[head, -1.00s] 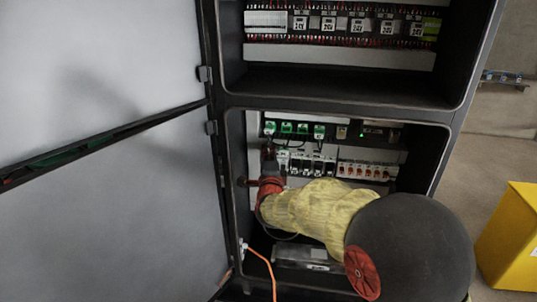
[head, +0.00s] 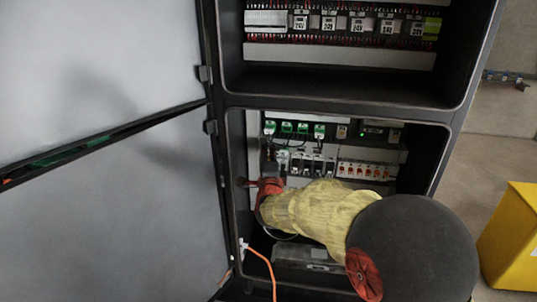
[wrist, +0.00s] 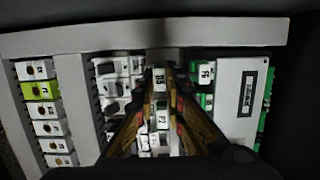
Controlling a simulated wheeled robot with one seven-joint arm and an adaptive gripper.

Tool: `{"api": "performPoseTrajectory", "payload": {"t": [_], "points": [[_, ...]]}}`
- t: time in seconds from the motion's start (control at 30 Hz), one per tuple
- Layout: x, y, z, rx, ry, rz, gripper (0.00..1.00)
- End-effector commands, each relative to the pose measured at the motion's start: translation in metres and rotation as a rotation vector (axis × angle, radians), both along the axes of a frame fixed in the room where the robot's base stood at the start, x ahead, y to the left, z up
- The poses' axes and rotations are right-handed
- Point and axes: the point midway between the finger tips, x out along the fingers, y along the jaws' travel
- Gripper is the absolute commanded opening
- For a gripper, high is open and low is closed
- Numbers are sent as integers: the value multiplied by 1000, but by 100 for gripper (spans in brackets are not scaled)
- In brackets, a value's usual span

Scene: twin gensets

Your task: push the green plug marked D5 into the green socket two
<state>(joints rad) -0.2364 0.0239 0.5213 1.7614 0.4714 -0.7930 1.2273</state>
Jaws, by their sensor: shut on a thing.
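A row of green sockets (head: 287,127) sits at the top left of the lower cabinet compartment. Dark cables hang from some of them. My gripper (head: 268,152) is just below the leftmost green socket (head: 270,127). In the wrist view my gripper (wrist: 160,75) is shut, its two fingers closing on a small pale labelled piece (wrist: 159,80), apparently the plug. Its label is too small to read surely, and its green body is not clear. Green parts (wrist: 206,101) show right of the fingers. I cannot tell which is socket two, or whether the plug touches a socket.
A row of breakers with red marks (head: 367,171) lies right of my gripper. A grey box (head: 310,256) and an orange cable (head: 262,262) are low in the compartment. The open door (head: 110,210) stands left, and a yellow box (head: 510,240) is on the right.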

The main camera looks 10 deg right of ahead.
Motion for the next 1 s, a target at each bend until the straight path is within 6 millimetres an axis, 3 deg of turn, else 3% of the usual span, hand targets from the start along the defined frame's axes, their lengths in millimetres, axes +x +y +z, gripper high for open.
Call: {"api": "performPoseTrajectory", "payload": {"t": [0.77, 1.0], "points": [[-18, 6, 1, 0, -1, 1, 0], [-33, 11, 0, 1, -1, 1, 0]]}}
